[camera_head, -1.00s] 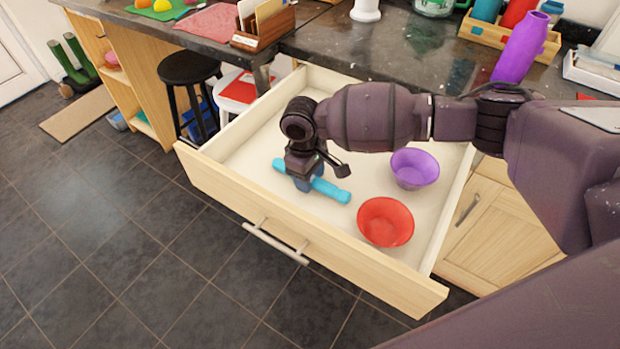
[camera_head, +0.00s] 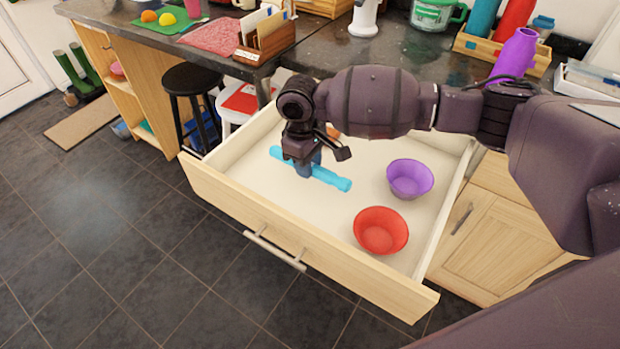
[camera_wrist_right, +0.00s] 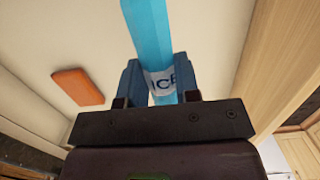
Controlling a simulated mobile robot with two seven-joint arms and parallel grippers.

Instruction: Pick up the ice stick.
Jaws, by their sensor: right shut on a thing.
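The ice stick (camera_head: 332,177) is a light blue bar with a white label reading ICE. My right gripper (camera_head: 303,166) is shut on it near its middle, over the open drawer (camera_head: 310,245). In the right wrist view the stick (camera_wrist_right: 152,35) runs between the two blue fingers (camera_wrist_right: 160,82), with the label between them. The stick looks raised off the drawer floor, though the height is hard to judge. My left gripper is not in view.
A red bowl (camera_head: 381,231) and a purple bowl (camera_head: 410,178) stand in the drawer, right of the stick. An orange block (camera_wrist_right: 78,87) lies on the drawer floor. The drawer walls surround the gripper.

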